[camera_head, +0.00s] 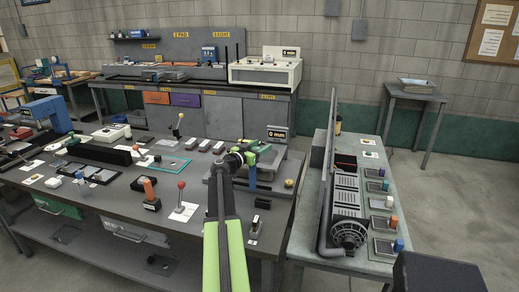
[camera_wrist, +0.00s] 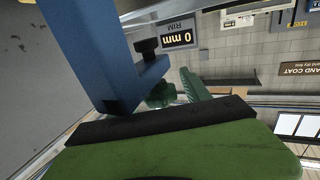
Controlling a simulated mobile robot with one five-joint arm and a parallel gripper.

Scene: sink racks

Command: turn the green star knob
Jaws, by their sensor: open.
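The green star knob (camera_wrist: 160,95) shows in the wrist view as a dark green lobed shape, beside the lower end of a blue bracket (camera_wrist: 97,45). A black knob (camera_wrist: 147,46) sits just above it. In the head view the blue bracket (camera_head: 252,174) stands at the right end of the workbench, with green parts at its top. My gripper (camera_head: 240,156) is open there, close to those parts. Its green and black body fills the bottom of the wrist view. The fingertips are not clear, and I cannot tell whether they touch the knob.
A red-ball lever (camera_head: 181,187) and an orange-handled switch (camera_head: 148,188) stand left of my arm. A grey side table (camera_head: 315,247) on the right carries a black duct and several coloured knobs. A "0 mm" display (camera_head: 277,132) is behind the bracket.

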